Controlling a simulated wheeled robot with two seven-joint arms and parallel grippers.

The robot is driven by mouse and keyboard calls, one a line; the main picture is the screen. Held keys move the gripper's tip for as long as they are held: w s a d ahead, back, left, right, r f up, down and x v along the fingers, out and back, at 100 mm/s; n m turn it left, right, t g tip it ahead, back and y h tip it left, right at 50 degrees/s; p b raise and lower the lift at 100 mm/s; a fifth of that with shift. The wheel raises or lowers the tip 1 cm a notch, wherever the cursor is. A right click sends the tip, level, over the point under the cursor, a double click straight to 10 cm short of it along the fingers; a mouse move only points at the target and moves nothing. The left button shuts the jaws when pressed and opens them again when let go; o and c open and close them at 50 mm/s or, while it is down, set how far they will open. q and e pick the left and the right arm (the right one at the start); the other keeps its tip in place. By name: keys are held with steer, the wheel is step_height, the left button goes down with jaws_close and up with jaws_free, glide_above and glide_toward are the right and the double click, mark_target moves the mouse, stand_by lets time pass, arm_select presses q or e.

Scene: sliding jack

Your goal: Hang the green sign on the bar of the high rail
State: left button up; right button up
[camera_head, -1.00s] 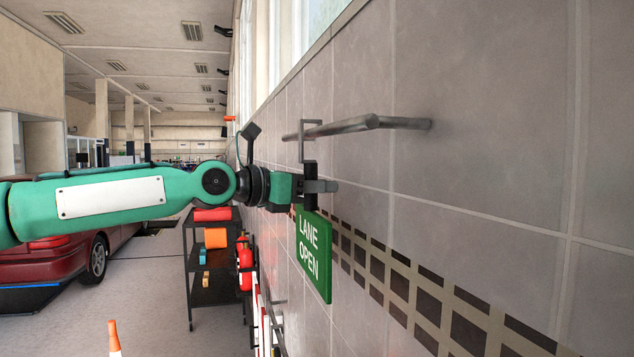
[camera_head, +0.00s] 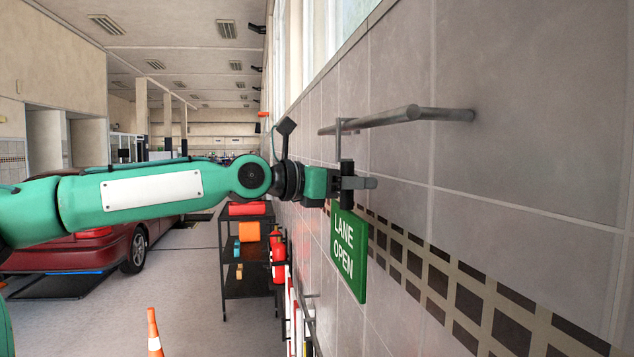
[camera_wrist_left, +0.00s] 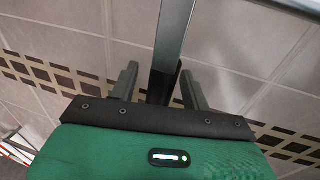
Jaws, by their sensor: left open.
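The green sign (camera_head: 348,252) reads "LANE OPEN" and hangs upright against the tiled wall, below the high rail's bar (camera_head: 390,118). Its grey hook (camera_head: 340,128) reaches up to the bar and appears to be over it, though the exact contact is too small to tell. My left gripper (camera_head: 358,183) is at the stem between bar and sign. In the left wrist view the gripper's two fingers (camera_wrist_left: 160,88) stand apart on either side of the grey stem (camera_wrist_left: 172,42), with gaps showing. The bar also shows at the top right there (camera_wrist_left: 290,6). My right gripper is out of view.
The tiled wall (camera_head: 530,160) runs close along the right side. A black shelf cart (camera_head: 248,285) with orange and red items stands beyond my arm. A red car (camera_head: 95,245) is at the left and an orange cone (camera_head: 153,330) stands on the floor.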

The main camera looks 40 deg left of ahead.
arm_select(q)
steer(key=b+v, duration=0.6)
steer(key=v, duration=0.7)
steer(key=shift+s, duration=0.15)
stand_by(0.3)
